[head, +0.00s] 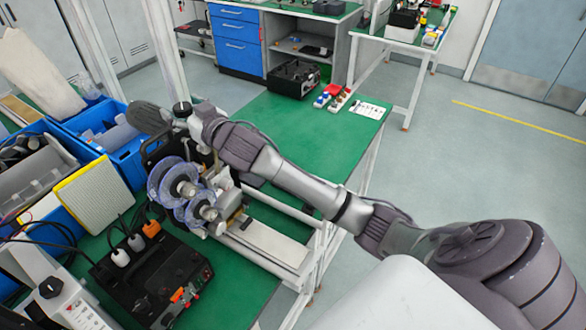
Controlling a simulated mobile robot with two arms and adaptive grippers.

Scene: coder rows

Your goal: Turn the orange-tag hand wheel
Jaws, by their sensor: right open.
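My right arm reaches in from the lower right across the green bench to the coder machine (228,215). My right gripper (152,118) is at its end, over the machine's upper back. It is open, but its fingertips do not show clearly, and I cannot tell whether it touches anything. Two clear, blue-tinted reels (160,178) are on the machine's front, below the gripper. I cannot make out a hand wheel with an orange tag; the arm and gripper cover part of the machine's top. My left gripper is out of view.
Blue bins (115,150) with a yellow-edged filter panel (96,192) stand left of the machine. A black control box (155,280) with cables and orange parts is in front.

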